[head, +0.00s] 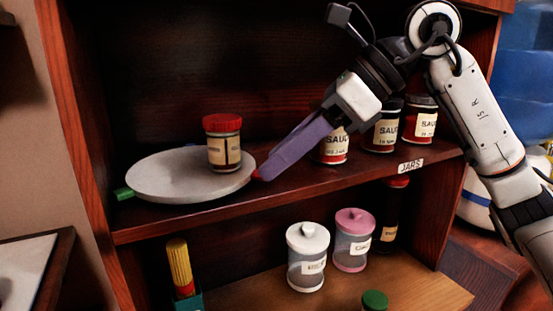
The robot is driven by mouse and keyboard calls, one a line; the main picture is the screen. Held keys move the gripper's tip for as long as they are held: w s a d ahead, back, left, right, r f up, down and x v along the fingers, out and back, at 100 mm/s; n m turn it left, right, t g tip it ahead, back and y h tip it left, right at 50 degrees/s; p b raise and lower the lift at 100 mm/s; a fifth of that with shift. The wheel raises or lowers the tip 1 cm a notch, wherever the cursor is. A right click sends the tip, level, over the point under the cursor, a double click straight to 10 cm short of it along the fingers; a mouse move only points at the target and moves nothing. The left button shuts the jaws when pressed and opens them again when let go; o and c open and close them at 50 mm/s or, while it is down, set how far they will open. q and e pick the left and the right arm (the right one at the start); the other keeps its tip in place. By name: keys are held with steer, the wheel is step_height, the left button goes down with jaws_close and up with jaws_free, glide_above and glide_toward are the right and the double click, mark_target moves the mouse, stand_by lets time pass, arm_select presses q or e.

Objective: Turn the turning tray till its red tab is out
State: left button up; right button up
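The turning tray (160,181) is a round light-grey disc on the left of the upper shelf. Its red tab (257,175) shows at the tray's right edge, and a green tab (124,194) shows at its left front edge. A jar with a red lid (222,145) stands upright on the tray's right part. My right gripper (264,172) reaches in from the right with its purple fingers pointing down-left. Its tips are at the red tab, and I cannot tell if they touch it. The fingers look close together. My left gripper is not in view.
Several sauce jars (380,134) stand on the upper shelf behind and right of my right gripper. The shelf (300,190) has a JARS label (411,166) on its front edge. Below stand a white-lidded canister (307,258), a pink-lidded canister (352,241) and a yellow-topped item (180,267).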

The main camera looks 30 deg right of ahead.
steer(key=shift+w+a+f, duration=0.3)
steer(key=shift+a+f, duration=0.05)
steer(key=shift+f, duration=0.15)
jaws_close()
steer(key=shift+s+a+r, duration=0.1)
